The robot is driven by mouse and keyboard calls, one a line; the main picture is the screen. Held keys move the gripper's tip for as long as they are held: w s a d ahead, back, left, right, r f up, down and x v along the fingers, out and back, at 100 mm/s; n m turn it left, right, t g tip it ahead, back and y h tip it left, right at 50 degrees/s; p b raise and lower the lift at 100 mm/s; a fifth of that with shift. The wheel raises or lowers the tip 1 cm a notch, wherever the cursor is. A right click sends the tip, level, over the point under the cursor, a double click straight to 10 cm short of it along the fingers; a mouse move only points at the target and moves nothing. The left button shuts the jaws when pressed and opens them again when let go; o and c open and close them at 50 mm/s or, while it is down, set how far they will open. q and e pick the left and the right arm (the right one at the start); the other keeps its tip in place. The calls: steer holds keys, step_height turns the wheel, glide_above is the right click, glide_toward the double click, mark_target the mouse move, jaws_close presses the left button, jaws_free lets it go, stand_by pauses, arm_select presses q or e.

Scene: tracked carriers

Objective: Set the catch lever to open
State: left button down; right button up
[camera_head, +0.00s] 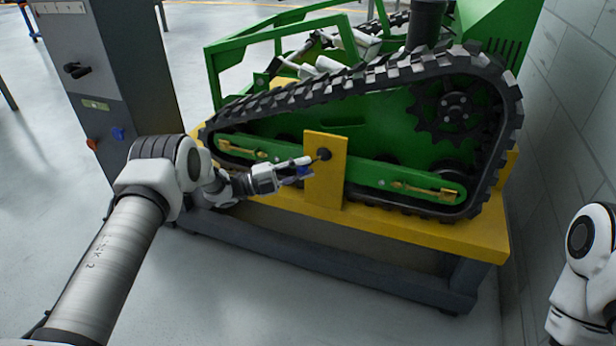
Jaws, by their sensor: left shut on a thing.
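A yellow upright plate (326,178) stands at the front of the green tracked carrier, with a dark round pivot (323,154) near its top. The catch lever (304,171) shows as a small blue end at the plate's left edge, below and left of the pivot. My left gripper (299,170) reaches in from the left and is shut on the lever. The fingers hide most of the lever, so its exact angle cannot be told. Only a part of my right arm shows at the right edge; its gripper is out of view.
The carrier's black track (375,75) and green side bar (365,174) lie behind the plate, on a yellow-topped stand (430,228). A grey cabinet (125,60) with knobs stands at left. A block wall (570,110) closes the right side. The floor in front is clear.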

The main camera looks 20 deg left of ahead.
arm_select(q)
steer(key=shift+w+a+r, duration=0.15)
steer(key=shift+w+a, duration=0.4)
steer(key=shift+a, duration=0.3)
arm_select(e)
steer(key=shift+w+a+f, duration=0.2)
steer(key=shift+w+a, duration=0.05)
steer(key=shift+a, duration=0.1)
arm_select(q)
steer(key=c, duration=0.9)
jaws_free()
steer(key=shift+a, duration=0.1)
steer(key=v, duration=1.2)
steer(key=shift+s, duration=0.1)
